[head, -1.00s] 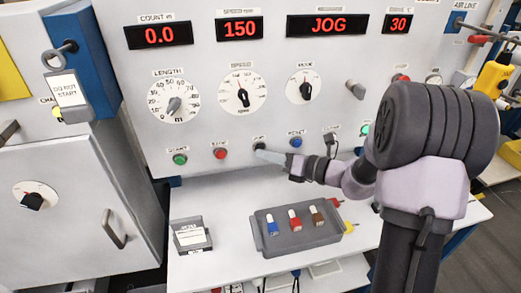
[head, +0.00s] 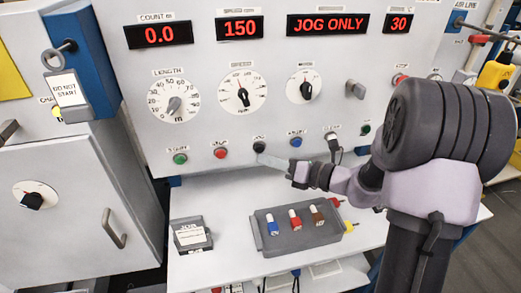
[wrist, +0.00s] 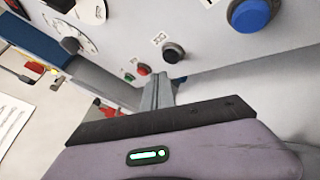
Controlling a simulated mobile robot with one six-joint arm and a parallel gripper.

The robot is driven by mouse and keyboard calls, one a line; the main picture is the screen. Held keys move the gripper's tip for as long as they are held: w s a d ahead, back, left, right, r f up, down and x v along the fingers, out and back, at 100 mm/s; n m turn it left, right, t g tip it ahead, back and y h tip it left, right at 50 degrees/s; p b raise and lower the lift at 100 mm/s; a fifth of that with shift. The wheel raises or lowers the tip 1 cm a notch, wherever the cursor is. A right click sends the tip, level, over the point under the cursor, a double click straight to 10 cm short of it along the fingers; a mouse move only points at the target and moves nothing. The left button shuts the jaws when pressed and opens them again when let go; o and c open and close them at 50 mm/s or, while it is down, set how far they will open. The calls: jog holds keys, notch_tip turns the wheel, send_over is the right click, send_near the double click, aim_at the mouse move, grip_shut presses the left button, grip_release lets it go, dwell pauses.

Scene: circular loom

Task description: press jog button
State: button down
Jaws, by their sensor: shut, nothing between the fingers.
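The black jog button (head: 259,146) is on the panel between the red button (head: 220,152) and the blue button (head: 296,141). In the wrist view the black button (wrist: 173,52) stands out from the panel, in front of my fingers and slightly right. In the wrist view the shut fingers (wrist: 158,92) look apart from the button. The display (head: 328,24) reads "JOG ONLY".
A green button (head: 180,159) is at the left of the row. A grey tray (head: 262,238) with several coloured pieces lies on the white shelf below, beside a small labelled box (head: 191,236). Round dials sit above the buttons.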

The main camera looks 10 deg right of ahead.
jog(key=shift+s, duration=2.15)
dwell(3.2)
